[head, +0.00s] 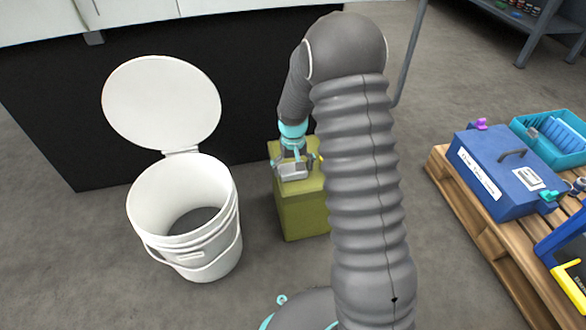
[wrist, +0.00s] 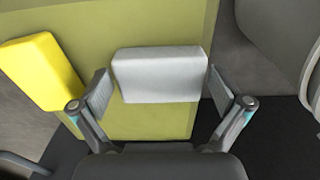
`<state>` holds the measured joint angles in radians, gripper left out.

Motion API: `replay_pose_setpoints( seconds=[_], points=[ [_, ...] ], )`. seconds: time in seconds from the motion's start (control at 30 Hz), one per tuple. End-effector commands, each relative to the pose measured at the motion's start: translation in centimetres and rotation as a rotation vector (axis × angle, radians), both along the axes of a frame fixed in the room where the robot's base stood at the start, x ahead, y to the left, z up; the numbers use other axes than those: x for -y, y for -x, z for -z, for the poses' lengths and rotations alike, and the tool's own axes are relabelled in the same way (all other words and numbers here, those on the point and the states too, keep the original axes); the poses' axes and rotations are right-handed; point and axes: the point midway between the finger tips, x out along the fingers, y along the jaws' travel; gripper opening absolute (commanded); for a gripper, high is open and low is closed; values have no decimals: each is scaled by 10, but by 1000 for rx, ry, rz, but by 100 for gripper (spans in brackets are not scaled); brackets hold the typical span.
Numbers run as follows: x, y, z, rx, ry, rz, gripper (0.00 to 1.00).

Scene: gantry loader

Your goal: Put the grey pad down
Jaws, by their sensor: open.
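The grey pad (wrist: 160,74) is a light grey block with rounded edges. In the wrist view it lies between my open fingers, with a small gap on each side. It rests on or just above the olive-green box (wrist: 130,20); the picture does not settle which. In the head view the pad (head: 293,172) shows over the top of the green box (head: 303,214), under my wrist. My gripper (wrist: 161,92) is open around the pad. In the head view my gripper (head: 295,168) is small and partly blocks the pad.
A yellow block (wrist: 38,72) lies left of the pad in the wrist view. A white bucket (head: 185,250) with a raised lid (head: 160,100) stands left of the box. A pallet (head: 480,235) with a blue case (head: 500,172) and teal bin (head: 550,140) is at right.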

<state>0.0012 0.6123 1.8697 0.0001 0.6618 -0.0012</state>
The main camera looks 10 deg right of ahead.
Motion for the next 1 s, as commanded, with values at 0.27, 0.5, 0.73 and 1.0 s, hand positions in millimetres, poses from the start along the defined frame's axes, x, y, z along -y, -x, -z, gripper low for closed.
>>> replay_pose_setpoints(
  seconds=[0.27,0.5,0.73,1.0],
  points=[
    [0,-1,-20,3,0,0,100],
    [0,-1,-69,4,0,0,100],
    [0,-1,-106,3,0,0,100],
    [0,3,-130,8,0,0,100]
  ],
)
